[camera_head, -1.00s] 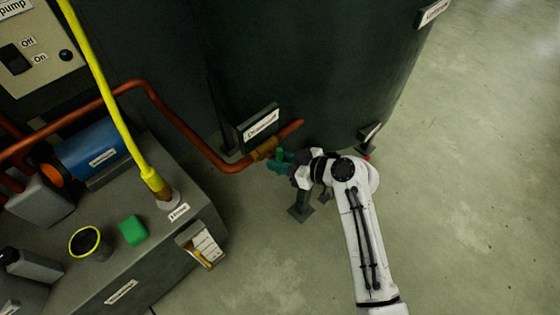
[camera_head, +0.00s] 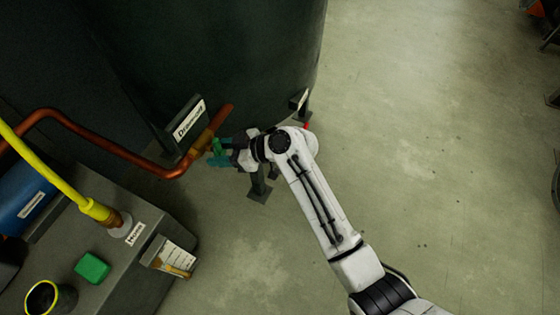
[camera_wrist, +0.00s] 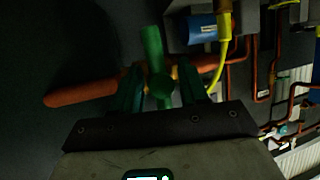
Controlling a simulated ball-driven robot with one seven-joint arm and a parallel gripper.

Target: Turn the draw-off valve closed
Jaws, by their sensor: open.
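The draw-off valve is a brass fitting (camera_head: 203,140) on a copper pipe at the foot of the dark tank, beneath a tilted white label. Its green handle (camera_head: 217,147) also shows in the wrist view (camera_wrist: 152,50), standing upright from a round hub. My gripper (camera_head: 220,151) reaches it from the right, with teal fingers open. In the wrist view my gripper (camera_wrist: 165,78) has one finger on each side of the handle. Whether either finger touches the handle cannot be told. The fingers partly hide the valve body.
The dark tank (camera_head: 220,60) rises right behind the valve on small feet.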

